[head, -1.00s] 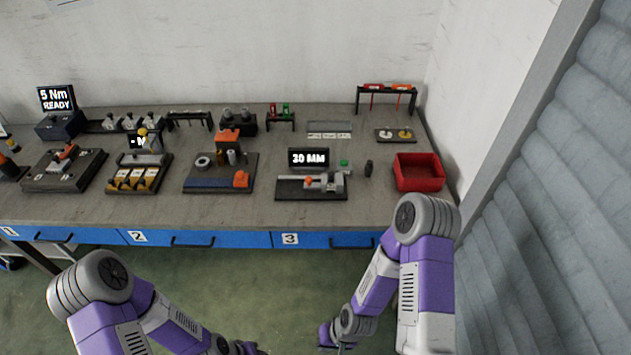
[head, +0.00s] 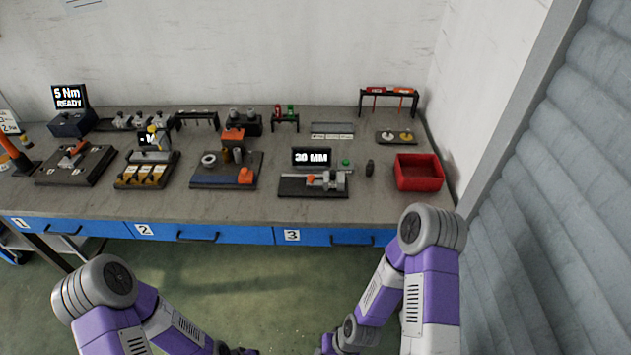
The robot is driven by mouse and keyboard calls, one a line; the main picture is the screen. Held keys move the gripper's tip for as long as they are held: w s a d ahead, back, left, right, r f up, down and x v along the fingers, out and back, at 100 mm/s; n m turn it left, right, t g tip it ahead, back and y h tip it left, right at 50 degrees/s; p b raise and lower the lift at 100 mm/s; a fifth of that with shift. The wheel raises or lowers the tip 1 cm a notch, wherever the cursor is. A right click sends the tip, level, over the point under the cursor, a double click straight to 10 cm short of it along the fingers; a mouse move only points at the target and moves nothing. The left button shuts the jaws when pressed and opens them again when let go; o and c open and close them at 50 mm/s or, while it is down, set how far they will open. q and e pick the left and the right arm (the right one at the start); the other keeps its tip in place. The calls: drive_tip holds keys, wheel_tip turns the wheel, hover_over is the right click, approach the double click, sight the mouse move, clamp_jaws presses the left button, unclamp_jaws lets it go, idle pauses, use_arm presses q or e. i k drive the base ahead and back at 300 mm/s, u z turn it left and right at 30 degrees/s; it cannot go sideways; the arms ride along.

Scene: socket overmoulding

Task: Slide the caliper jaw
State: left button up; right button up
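The caliper fixture is a dark base (head: 290,188) with a grey metal jaw block (head: 335,181) and a small orange part (head: 311,179) on its rail. It sits near the front of the bench above drawer 3. A black display (head: 311,157) behind it appears to read 30 MM. My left gripper (head: 238,350) and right gripper (head: 325,350) are low at the bottom edge, mostly cut off. Both are in front of and below the bench, well away from the caliper. Their fingers cannot be made out.
A red bin (head: 419,172) stands right of the caliper, with a small dark cylinder (head: 369,168) and green button (head: 346,162) between them. A blue-edged fixture (head: 215,182) is to its left. The bench front strip (head: 300,212) is clear. A wall and grey shutter bound the right.

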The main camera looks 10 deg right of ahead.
sight(310, 183)
drive_tip(key=k, duration=1.5)
drive_tip(key=z, duration=0.5)
drive_tip(key=i, duration=1.9)
